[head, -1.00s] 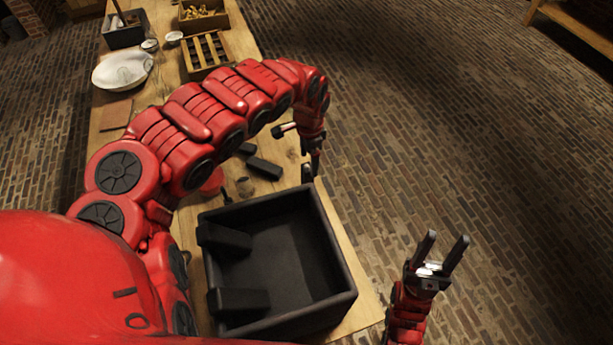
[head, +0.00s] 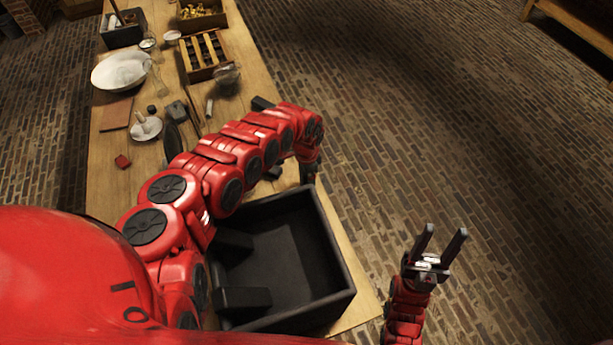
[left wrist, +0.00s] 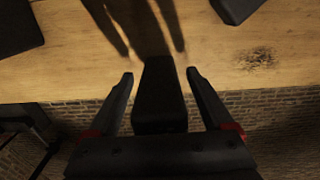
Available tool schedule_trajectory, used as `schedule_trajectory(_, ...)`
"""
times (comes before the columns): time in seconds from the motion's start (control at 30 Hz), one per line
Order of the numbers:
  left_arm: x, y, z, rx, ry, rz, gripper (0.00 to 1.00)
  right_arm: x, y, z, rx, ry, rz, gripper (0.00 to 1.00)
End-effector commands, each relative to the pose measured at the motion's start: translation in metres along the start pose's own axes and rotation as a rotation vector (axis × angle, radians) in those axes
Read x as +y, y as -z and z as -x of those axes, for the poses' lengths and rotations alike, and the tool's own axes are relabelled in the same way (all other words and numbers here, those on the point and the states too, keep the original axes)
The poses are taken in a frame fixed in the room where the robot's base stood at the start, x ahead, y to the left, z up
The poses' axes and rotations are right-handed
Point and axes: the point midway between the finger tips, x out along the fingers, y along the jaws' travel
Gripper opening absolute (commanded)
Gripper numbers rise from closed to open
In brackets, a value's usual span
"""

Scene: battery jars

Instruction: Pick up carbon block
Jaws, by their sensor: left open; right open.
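A black carbon block (left wrist: 158,95) stands between the fingers of my left gripper (left wrist: 160,80) in the left wrist view, close to the table edge. It looks upright, with gaps on both sides of it. My left gripper is open. In the head view my left gripper (head: 311,164) is just beyond the far right corner of the black bin, and a dark piece, seemingly the block (head: 307,176), shows under it. My right gripper (head: 440,246) is open and empty, over the floor to the right of the table.
The black bin (head: 332,262) stands at the near table end, with dark blocks at its left side. Another dark block (head: 262,103) lies beyond my arm, and one (head: 272,173) shows beneath it. A slatted wooden crate (head: 205,52) and a white bowl (head: 121,70) stand farther back.

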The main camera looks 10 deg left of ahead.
Motion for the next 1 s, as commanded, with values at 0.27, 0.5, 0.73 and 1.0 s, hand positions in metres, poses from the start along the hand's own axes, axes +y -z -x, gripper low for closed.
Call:
schedule_trajectory(0.27, 0.0002, -0.0001, -0.0027, -0.001, 0.000, -0.001, 0.85, 0.0000, 0.0000, -0.0003, 0.000, 0.000, 0.000, 0.50)
schedule_trajectory(0.5, 0.0000, -0.0002, -0.0025, -0.001, 0.001, 0.000, 0.47, 0.0000, 0.0001, -0.0004, 0.000, 0.000, 0.000, 0.50)
schedule_trajectory(0.73, -0.0002, -0.0001, -0.0023, 0.000, 0.001, 0.000, 0.06, 0.0000, 0.0001, -0.0004, 0.000, 0.000, 0.000, 0.50)
schedule_trajectory(1.0, -0.0003, 0.0000, -0.0021, 0.000, 0.001, 0.000, 0.00, 0.0000, 0.0001, -0.0005, 0.000, 0.000, 0.000, 0.50)
